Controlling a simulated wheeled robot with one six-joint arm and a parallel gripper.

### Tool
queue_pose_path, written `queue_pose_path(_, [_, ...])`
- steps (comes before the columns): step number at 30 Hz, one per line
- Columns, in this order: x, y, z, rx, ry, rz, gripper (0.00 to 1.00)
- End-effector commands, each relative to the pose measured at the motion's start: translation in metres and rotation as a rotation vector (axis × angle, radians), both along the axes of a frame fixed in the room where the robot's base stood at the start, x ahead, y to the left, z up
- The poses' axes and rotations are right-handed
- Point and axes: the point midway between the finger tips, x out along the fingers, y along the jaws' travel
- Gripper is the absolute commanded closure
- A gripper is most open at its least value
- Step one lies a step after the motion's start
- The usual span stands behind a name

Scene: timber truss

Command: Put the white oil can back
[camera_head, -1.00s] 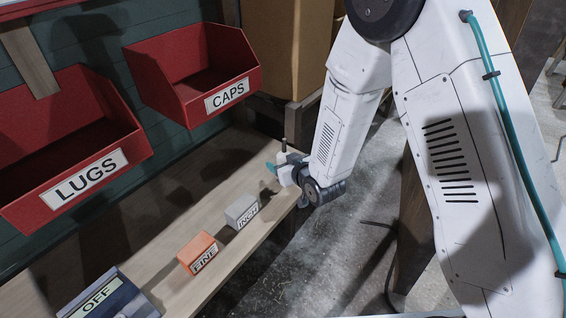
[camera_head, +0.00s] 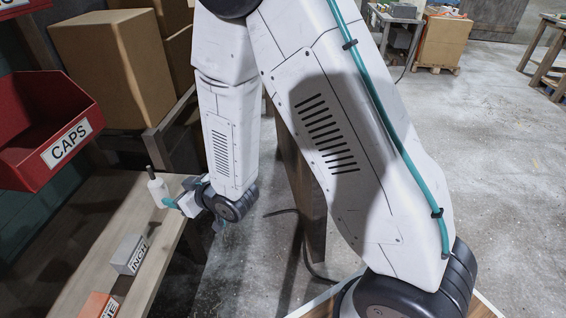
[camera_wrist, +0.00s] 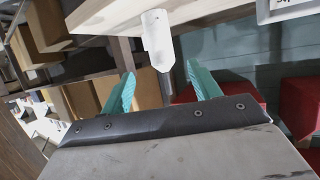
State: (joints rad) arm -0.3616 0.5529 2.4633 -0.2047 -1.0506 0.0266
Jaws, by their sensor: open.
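The white oil can (camera_head: 157,190), with a thin dark spout, stands upright on the far end of the wooden bench (camera_head: 105,222). My gripper (camera_head: 172,201) is beside it at the bench's edge, with a teal finger close to the can. In the wrist view the can (camera_wrist: 157,40) appears upside down, with its spout pointing down. My gripper (camera_wrist: 161,70) is open there, its two teal fingers spread apart. The can lies ahead of and roughly between the fingertips. I cannot tell whether a finger touches it.
A grey block marked INCH (camera_head: 130,254) and an orange block (camera_head: 98,306) sit nearer on the bench. A red CAPS bin (camera_head: 50,130) hangs at left. Cardboard boxes (camera_head: 115,68) stand behind the bench. Open concrete floor (camera_head: 480,150) lies at right.

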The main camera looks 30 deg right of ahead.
Motion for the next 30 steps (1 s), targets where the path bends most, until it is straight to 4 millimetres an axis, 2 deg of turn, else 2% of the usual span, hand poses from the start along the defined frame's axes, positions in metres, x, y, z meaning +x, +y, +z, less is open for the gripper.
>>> queue_pose_path(5, [0.007, -0.02, 0.023, -0.047, 0.044, -0.045, 0.38])
queue_pose_path(10, [0.003, -0.068, 0.068, -0.143, 0.175, -0.149, 0.38])
queue_pose_path(14, [-0.019, -0.109, 0.103, -0.206, 0.299, -0.235, 0.38])
queue_pose_path(20, [-0.081, -0.166, 0.154, -0.267, 0.509, -0.355, 0.38])
queue_pose_path(24, [-0.143, -0.196, 0.185, -0.288, 0.665, -0.423, 0.38])
queue_pose_path(30, [-0.238, -0.22, 0.219, -0.294, 0.875, -0.486, 0.38])
